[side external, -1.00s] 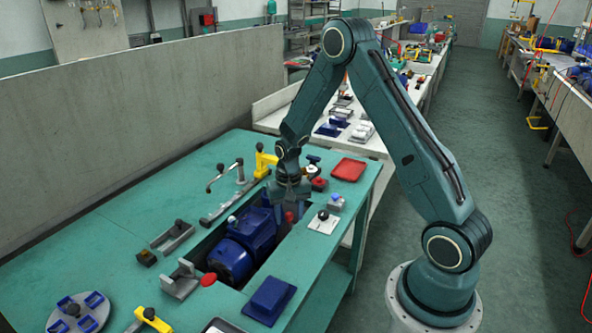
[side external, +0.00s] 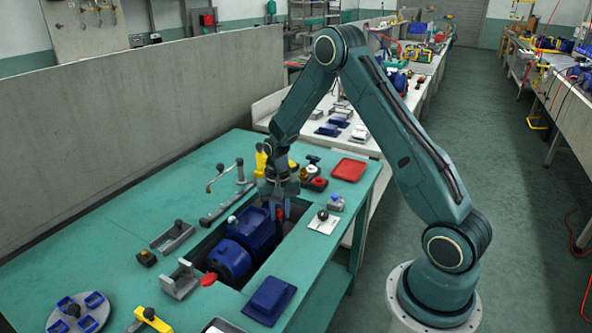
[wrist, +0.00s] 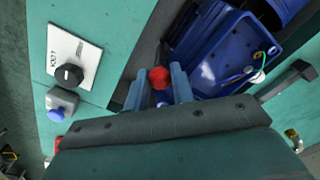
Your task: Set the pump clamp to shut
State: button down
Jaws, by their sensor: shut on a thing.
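The blue pump (side external: 247,230) sits in a recess of the green bench; part of its blue body (wrist: 222,60) shows in the wrist view. A red-knobbed handle (side external: 280,214), seemingly the pump clamp's, stands at its right side. My gripper (side external: 281,203) points down over the handle. In the wrist view my gripper's fingers (wrist: 157,97) stand either side of the red knob (wrist: 159,77), shut on the handle. The rest of the clamp is hidden below my gripper, so whether it is open or shut cannot be told.
A white plate with a black knob (side external: 323,214) and a blue button (side external: 336,201) lie right of the recess. A yellow part (side external: 261,161) stands just behind my gripper. A red tray (side external: 349,169) lies at the far corner, and a blue block (side external: 268,300) lies in front.

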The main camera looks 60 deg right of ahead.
jog(key=shift+w, duration=0.35)
jog(key=c, duration=1.2)
grip_release()
jog(key=shift+s+r, duration=0.1)
notch_tip(320, 180, up, 14)
jog(key=shift+f, duration=0.15)
